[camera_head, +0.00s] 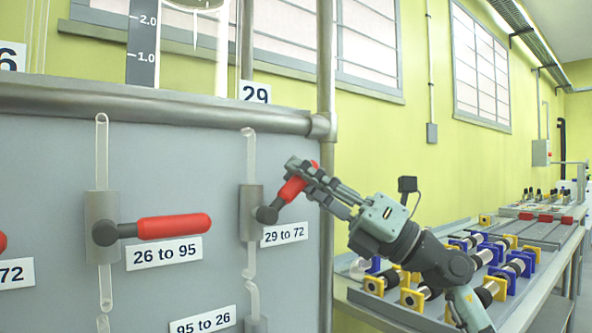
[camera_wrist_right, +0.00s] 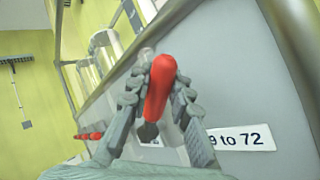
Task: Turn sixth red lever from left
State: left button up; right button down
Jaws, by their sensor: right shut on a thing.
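A red lever (camera_head: 291,188) sits on the grey valve above the label "29 to 72" (camera_head: 285,233) in the head view. It slants up to the right from its dark pivot. My right gripper (camera_head: 307,176) is shut on this lever, with fingers on both sides of it. In the right wrist view the red lever (camera_wrist_right: 160,88) stands between the two fingers. Another red lever (camera_head: 174,226) lies nearly level above the label "26 to 95" (camera_head: 164,253). A red lever end (camera_head: 2,242) shows at the left edge. My left gripper is not in view.
A metal rail (camera_head: 150,105) runs along the top of the grey panel (camera_head: 60,140), with a metal post (camera_head: 326,200) at its right end. A bench (camera_head: 400,312) with several blue and yellow fittings stands at the right, beneath my right arm.

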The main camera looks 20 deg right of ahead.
jog(key=shift+w+d+f+m+t+h, duration=0.1)
jog(key=shift+d+f+m+t+h, duration=0.2)
jog(key=shift+m+t, duration=0.4)
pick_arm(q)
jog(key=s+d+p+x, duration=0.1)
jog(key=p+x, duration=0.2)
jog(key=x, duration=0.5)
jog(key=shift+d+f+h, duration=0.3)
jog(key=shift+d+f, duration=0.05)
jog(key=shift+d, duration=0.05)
pick_arm(e)
jog(key=shift+w+d+f+m+t+h, duration=0.15)
jog(key=shift+f+m+t+h, duration=0.65)
jog(key=shift+m+t+h, duration=1.2)
jog(key=shift+d+f+m+t+h, duration=0.25)
jog(key=shift+f+m+t+h, duration=0.65)
jog(key=shift+m, duration=1.95)
jog(key=shift+w+d+f+m+t+h, duration=0.15)
jog(key=shift+f+m+t+h, duration=0.5)
jog(key=shift+m+t+h, duration=1.4)
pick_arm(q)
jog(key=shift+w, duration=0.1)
pick_arm(e)
jog(key=shift+s+m+g+y, duration=0.1)
jog(key=shift+m+g+y, duration=0.25)
jog(key=shift+m+y, duration=0.15)
jog(key=c, duration=1.3)
grip_release()
jog(key=shift+c, duration=0.2)
jog(key=v, duration=1.2)
